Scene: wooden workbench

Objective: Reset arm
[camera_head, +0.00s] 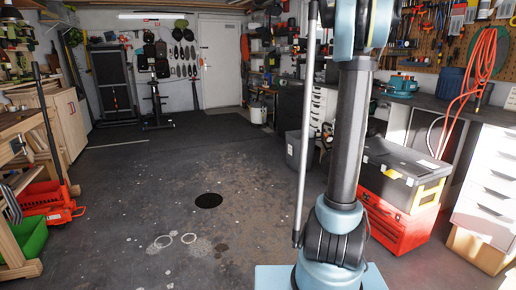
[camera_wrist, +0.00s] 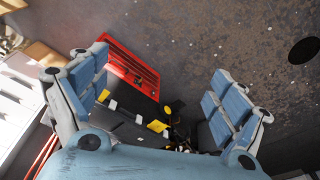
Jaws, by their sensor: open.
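My gripper (camera_wrist: 160,66) shows in the wrist view with its two blue-and-grey fingers spread wide apart. Nothing is between the fingers within reach. Beyond them, well below, lie the floor and toolboxes. My arm stands upright in the right half of the head view, and the gripper is outside that view.
A red toolbox (camera_head: 391,226) with a grey-and-black toolbox (camera_head: 402,178) on it stands right of my arm. White drawers (camera_head: 489,187) and a workbench line the right. A red crate (camera_head: 45,203) and green bin (camera_head: 27,238) are at left. The middle floor is open.

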